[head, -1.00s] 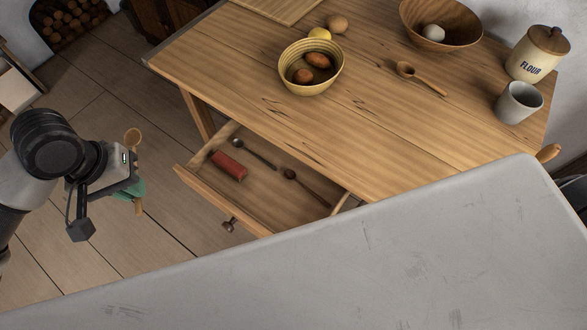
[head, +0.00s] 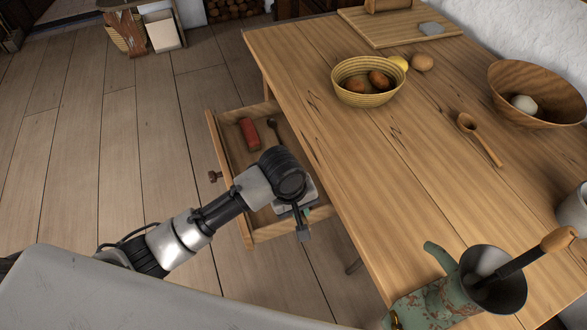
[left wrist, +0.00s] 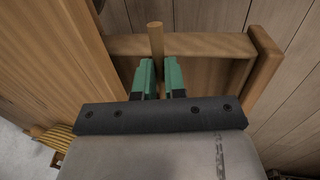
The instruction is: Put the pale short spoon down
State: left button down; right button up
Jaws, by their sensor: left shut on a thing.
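My left gripper (head: 306,212) is over the near end of the open drawer (head: 227,178), beside the table edge. In the left wrist view its green fingers (left wrist: 159,78) are shut on the pale short spoon (left wrist: 155,40), whose plain wooden handle end sticks out beyond them. The spoon's bowl is hidden. In the head view my arm covers the spoon and part of the drawer. I cannot tell how high the spoon is above the drawer floor. My right gripper is not in view.
In the drawer lie a red block-like thing (head: 249,133) and a dark spoon (head: 274,132).

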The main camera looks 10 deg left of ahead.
pick_arm(q)
jog(key=shift+w+a+f, duration=0.1)
jog(key=shift+w+f, duration=0.1)
jog(key=shift+f, duration=0.35)
jog(key=shift+w+a+f, duration=0.1)
jog(key=shift+w+f, duration=0.1)
jog(key=shift+f, duration=0.35)
jog(key=w+a+f, duration=0.2)
jog(key=w+a+f+b, duration=0.1)
jog(key=w+a+f, duration=0.1)
jog(key=a, duration=0.1)
jog(key=w+a+f, duration=0.2)
jog(key=shift+w+a, duration=0.3)
jog(key=shift+w, duration=0.05)
jog(key=x, duration=0.2)
jog(key=b+x, duration=0.1)
jog(key=x, duration=0.1)
jog(key=shift+s+a+f, duration=0.1)
jog(key=shift+a, duration=0.35)
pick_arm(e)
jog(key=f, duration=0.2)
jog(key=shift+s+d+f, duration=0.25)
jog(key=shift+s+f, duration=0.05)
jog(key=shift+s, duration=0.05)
